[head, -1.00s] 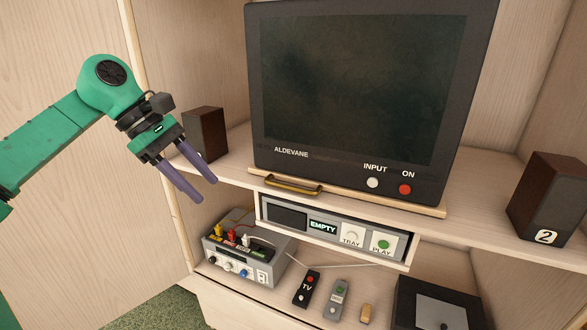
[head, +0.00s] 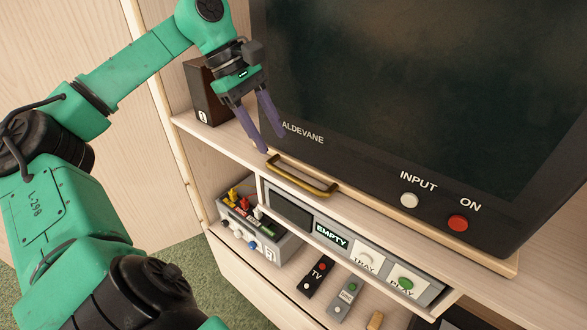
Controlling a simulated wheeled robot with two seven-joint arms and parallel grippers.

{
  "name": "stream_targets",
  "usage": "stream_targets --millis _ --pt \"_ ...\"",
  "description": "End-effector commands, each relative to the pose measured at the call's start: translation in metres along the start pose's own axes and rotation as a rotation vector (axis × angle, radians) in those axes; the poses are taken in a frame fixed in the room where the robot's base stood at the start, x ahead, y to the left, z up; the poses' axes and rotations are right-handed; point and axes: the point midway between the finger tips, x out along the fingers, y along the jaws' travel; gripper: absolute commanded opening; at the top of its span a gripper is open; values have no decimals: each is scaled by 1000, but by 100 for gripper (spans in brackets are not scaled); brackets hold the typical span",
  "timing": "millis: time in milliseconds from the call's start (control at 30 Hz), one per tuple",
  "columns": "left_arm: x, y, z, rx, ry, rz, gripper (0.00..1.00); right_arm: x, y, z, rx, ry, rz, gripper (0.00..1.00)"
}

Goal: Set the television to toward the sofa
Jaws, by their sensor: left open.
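The black television (head: 375,100), marked ALDEVANE, stands on a wooden swivel board on the cabinet shelf. Its dark screen faces out and slightly to one side. It has a white INPUT button (head: 409,200) and a red ON button (head: 458,223). A brass handle (head: 302,178) is fixed to the front of the board below the television. My left gripper (head: 264,138) is open and empty. Its purple fingers point down at the television's lower left corner, above and left of the handle. I cannot tell whether they touch the television. My right gripper is out of view.
A dark speaker (head: 203,92) stands behind my left gripper. Below the shelf are a player (head: 333,235) reading EMPTY, a grey box (head: 240,222) with coloured plugs, a TV remote (head: 316,277) and a grey remote (head: 346,296). Green carpet (head: 205,290) lies in front.

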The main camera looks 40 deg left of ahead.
Motion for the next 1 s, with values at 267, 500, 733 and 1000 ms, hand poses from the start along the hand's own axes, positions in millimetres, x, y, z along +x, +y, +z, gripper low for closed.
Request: stream_targets --millis 267,500,733,1000 --pt "75 -1 0 2 -2 -1 50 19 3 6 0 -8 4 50" --pt "98 0 0 -1 0 0 50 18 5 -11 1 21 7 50" --pt "98 0 0 -1 0 0 38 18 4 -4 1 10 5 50" --pt "98 0 0 -1 0 0 0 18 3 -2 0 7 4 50"
